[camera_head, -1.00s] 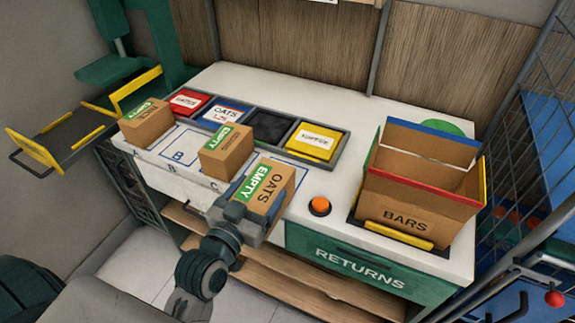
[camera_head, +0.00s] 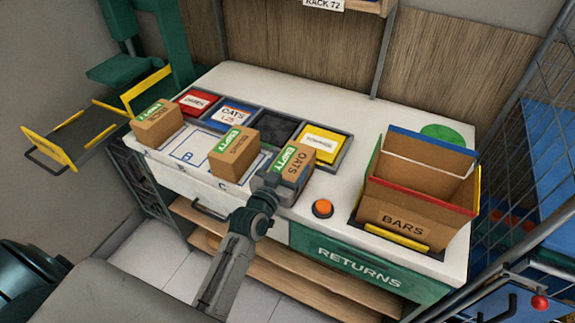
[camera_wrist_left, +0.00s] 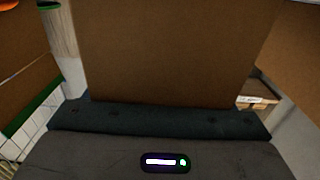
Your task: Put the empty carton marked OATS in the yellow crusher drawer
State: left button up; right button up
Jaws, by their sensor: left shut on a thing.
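The brown carton marked OATS, with a green EMPTY label (camera_head: 297,166), is at the front part of the white counter. My left gripper (camera_head: 279,187) is shut on its near side. I cannot tell whether the carton touches the counter. In the left wrist view a plain brown carton face (camera_wrist_left: 165,50) fills the middle, right above the gripper body. The yellow crusher drawer (camera_head: 75,140), a dark tray with yellow edges and a handle, stands pulled out at the far left, with nothing visible in it. My right gripper is not in view.
Two other EMPTY cartons stand on the counter, one at left (camera_head: 158,125) and one in the middle (camera_head: 234,155). Behind them is a row of bins (camera_head: 265,128). An orange button (camera_head: 322,208), a BARS box (camera_head: 417,205) and the green RETURNS front (camera_head: 360,268) are at right.

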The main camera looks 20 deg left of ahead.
pick_arm(q)
jog(key=shift+f, duration=0.25)
jog(key=o, duration=1.3)
jog(key=shift+c, duration=0.2)
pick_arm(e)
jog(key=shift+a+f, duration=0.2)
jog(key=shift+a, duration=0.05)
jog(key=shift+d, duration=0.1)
